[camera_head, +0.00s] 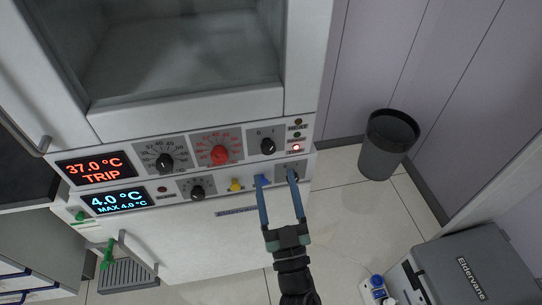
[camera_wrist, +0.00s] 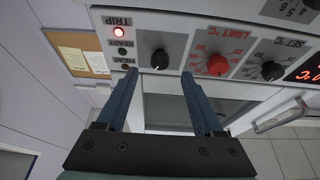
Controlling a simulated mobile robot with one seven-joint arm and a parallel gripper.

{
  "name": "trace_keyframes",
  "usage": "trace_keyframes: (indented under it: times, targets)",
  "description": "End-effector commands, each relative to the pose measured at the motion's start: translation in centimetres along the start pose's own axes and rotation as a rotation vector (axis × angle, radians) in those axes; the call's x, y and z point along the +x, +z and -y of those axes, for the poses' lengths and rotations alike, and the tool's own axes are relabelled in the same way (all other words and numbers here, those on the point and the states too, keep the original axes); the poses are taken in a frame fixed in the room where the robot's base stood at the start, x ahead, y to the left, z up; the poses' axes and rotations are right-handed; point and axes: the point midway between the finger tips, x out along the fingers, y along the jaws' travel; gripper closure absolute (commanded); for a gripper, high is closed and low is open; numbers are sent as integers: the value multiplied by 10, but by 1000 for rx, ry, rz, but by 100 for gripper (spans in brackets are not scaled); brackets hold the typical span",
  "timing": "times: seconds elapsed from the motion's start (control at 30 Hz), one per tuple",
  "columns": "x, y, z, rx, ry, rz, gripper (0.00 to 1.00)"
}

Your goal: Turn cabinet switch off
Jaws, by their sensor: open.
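The cabinet (camera_head: 175,108) has an upper control panel with a small black rotary switch (camera_head: 268,146) marked 0 at its right end. In the wrist view, upside down, this black knob (camera_wrist: 160,59) sits between and beyond my fingertips. Its exact pointer direction is too small to tell. My gripper (camera_head: 277,177) is open and empty, its two blue fingers pointing up at the panels from below, apart from the knob. It also shows in the wrist view (camera_wrist: 159,76). In the head view a fingertip partly covers a grey plate on the lower panel's right end.
A red limit dial (camera_head: 219,154) and a black set dial (camera_head: 164,163) are left of the switch. A red TRIP lamp (camera_head: 296,147) glows at right. The display (camera_head: 95,170) reads 37.0 °C TRIP. A bin (camera_head: 388,144) and a grey box (camera_head: 470,270) stand right.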

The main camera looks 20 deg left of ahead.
Motion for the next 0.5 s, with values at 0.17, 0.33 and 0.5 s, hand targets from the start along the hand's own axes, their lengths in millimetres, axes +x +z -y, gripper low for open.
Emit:
trace_keyframes:
  times: [0.17, 0.33, 0.5]
  targets:
    - [34, 0, 1, -2, -4, -1, 31]
    - [51, 0, 0, -2, -1, -2, 31]
    - [56, 0, 0, -1, 0, 1, 31]
